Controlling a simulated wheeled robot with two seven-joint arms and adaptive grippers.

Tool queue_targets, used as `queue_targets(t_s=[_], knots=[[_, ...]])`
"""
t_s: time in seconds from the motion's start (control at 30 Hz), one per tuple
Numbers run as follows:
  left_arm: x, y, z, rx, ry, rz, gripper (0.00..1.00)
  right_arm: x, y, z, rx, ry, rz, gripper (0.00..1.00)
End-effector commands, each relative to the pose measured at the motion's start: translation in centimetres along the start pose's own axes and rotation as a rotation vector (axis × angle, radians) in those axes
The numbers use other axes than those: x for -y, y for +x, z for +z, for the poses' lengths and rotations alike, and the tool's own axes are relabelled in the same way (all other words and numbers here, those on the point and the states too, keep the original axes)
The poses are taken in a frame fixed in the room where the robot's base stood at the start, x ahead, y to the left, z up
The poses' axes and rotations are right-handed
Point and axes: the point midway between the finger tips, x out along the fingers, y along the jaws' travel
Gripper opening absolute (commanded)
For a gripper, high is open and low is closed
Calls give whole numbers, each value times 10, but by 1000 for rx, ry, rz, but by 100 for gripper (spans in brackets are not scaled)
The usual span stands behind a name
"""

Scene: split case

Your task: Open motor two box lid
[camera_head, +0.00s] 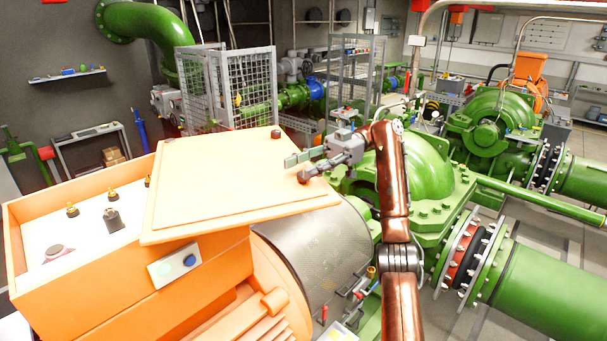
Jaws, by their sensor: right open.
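The motor two box (95,275) is an orange box at the lower left. Its orange lid (230,180) lies askew over the right part of the box, with its right edge jutting past the box. The left part of the box is uncovered and shows a white inside with several terminals (112,218). My right gripper (296,168) is open at the lid's right edge, beside a dark knob (303,177) on the lid's corner. I cannot tell whether it touches the lid. My left gripper is not in view.
A perforated guard (320,250) and large green pumps (420,165) stand right of the box. Wire mesh cages (225,90) stand behind it. A wall shelf (68,75) with small items is at the far left. Grey floor shows at the right.

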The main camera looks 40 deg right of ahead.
Motion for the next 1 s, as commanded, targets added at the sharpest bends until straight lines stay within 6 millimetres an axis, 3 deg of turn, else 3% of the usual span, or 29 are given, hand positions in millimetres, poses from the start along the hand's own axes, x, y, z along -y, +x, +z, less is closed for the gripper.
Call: queue_targets(t_s=[0.2,0.4,0.87,1.0], knots=[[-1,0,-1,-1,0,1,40,1,0,-43,1,-2,1,40],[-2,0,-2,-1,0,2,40,0,0,-67,2,0,1,40],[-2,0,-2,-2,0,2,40,0,-1,-77,0,1,1,40],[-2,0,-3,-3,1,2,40,0,0,-78,-1,1,2,32]])
